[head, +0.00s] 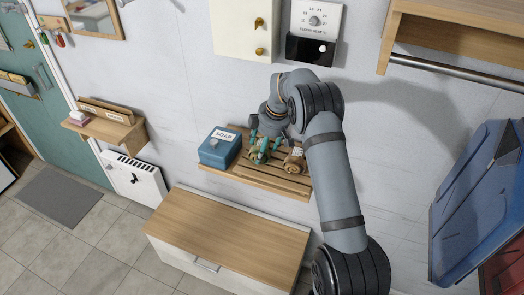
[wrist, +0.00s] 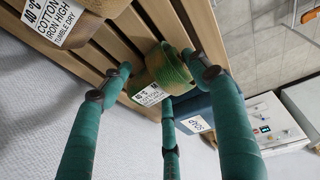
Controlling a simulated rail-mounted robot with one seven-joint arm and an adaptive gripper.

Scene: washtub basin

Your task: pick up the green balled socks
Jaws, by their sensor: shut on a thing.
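The green balled socks (wrist: 172,66) are an olive-green roll with a white care tag on the front, seen in the wrist view. My gripper (wrist: 158,75) has green-wrapped fingers closed around them, touching at both sides. In the head view my gripper (head: 262,147) is low over the slatted wooden shelf (head: 250,178), and its fingers mostly hide the socks. The socks are at or very close to the slats; I cannot tell whether they touch.
A brown rolled pair (head: 294,163) with a tag lies just right of my gripper. A blue soap box (head: 219,147) stands close on the left. The wall is right behind the shelf. A wooden-topped cabinet (head: 228,228) stands below.

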